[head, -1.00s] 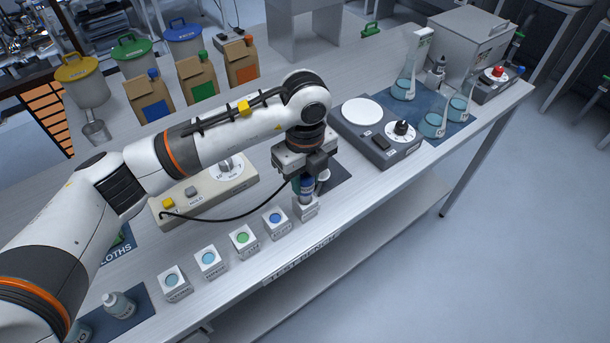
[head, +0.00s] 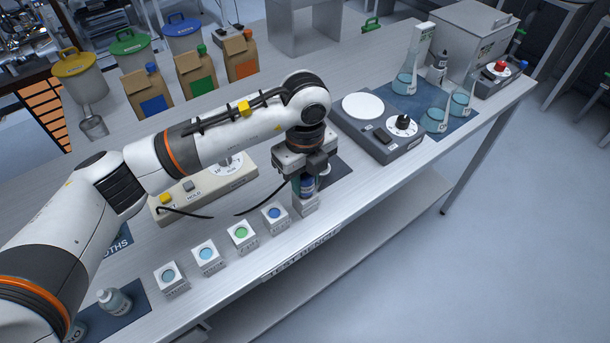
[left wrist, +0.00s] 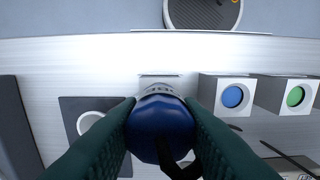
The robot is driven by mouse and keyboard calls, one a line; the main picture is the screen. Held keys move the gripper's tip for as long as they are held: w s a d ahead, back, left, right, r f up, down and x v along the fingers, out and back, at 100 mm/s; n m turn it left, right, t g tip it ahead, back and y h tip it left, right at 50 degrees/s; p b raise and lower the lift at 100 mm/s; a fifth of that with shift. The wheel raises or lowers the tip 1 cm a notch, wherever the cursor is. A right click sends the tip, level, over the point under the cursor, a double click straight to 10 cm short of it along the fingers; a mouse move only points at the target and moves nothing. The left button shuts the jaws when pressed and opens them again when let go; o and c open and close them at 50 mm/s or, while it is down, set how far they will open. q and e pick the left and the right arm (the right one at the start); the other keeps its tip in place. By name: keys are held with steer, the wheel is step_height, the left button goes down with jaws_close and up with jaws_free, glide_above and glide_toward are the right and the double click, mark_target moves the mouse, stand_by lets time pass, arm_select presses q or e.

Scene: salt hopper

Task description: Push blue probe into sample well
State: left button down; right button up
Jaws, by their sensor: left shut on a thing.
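My left gripper (head: 306,180) is shut on the blue probe (head: 307,187) and holds it upright over a white sample block (head: 306,206) at the right end of a row. The probe's lower end meets the block top. The fingers and probe hide the well opening, so its depth in the well cannot be told. In the left wrist view, the blue probe cap (left wrist: 160,115) sits between the two dark green fingers, with the block's edge (left wrist: 160,77) just beyond. A black cable trails from the probe. My right gripper is not in view.
A block with a blue disc (head: 274,213) stands close left of the probe, then one with a green disc (head: 240,233) and others. A grey stirrer (head: 378,130) is to the right. A beige meter (head: 205,188) is behind. The bench's front edge is near.

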arm_select(q)
steer(key=shift+f+b, duration=0.6)
steer(key=shift+f, duration=0.25)
steer(key=shift+c, duration=2.3)
jaws_free()
steer(key=shift+r, duration=0.15)
steer(key=shift+r+p, duration=1.6)
steer(key=shift+r, duration=1.3)
steer(key=shift+r, duration=0.1)
